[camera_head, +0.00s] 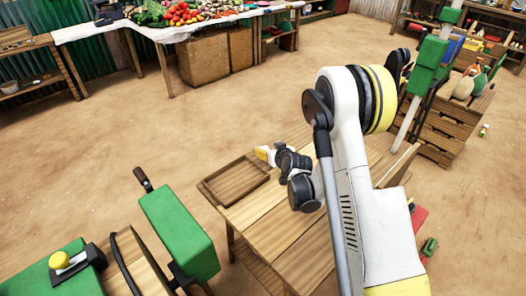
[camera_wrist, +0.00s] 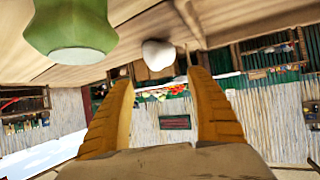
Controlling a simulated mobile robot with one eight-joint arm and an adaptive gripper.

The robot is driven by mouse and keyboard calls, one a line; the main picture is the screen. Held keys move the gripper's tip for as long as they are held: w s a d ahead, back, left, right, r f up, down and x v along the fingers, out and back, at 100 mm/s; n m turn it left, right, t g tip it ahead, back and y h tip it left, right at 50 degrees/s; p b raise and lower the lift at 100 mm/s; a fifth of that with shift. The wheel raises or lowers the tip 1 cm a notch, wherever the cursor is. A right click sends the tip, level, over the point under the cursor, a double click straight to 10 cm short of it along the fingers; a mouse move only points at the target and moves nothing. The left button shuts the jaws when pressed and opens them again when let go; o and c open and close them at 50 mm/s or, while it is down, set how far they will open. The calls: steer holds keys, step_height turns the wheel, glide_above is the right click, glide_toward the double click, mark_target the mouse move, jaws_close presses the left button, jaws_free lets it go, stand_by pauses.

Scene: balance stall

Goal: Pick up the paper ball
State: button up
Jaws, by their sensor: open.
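A small whitish rounded lump, which looks like the paper ball (camera_wrist: 158,55), shows in the wrist view just beyond the gap between my fingertips. It rests against the wooden tabletop (camera_wrist: 205,18), which appears at the top of that view. My gripper (camera_wrist: 159,78) is open, with its two yellow fingers spread apart and nothing between them. In the head view my gripper (camera_head: 264,154) is small, low over the far part of the wooden table (camera_head: 262,222). I cannot make out the paper ball in the head view; my arm covers much of the table.
A green and cream object (camera_wrist: 70,30) stands close by at the left in the wrist view. A shallow wooden tray (camera_head: 235,180) lies at the table's left end. Green equipment (camera_head: 178,232) stands at lower left, and a produce stall (camera_head: 180,28) at the back.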

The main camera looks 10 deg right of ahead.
mark_target(263, 146)
steer(key=b+x, duration=0.1)
steer(key=x, duration=0.2)
steer(key=b+x, duration=0.1)
steer(key=x, duration=0.1)
steer(key=shift+a+f+b, duration=0.3)
steer(key=shift+f+b, duration=0.05)
steer(key=shift+w, duration=0.35)
steer(key=shift+c, duration=0.2)
steer(key=c, duration=0.9)
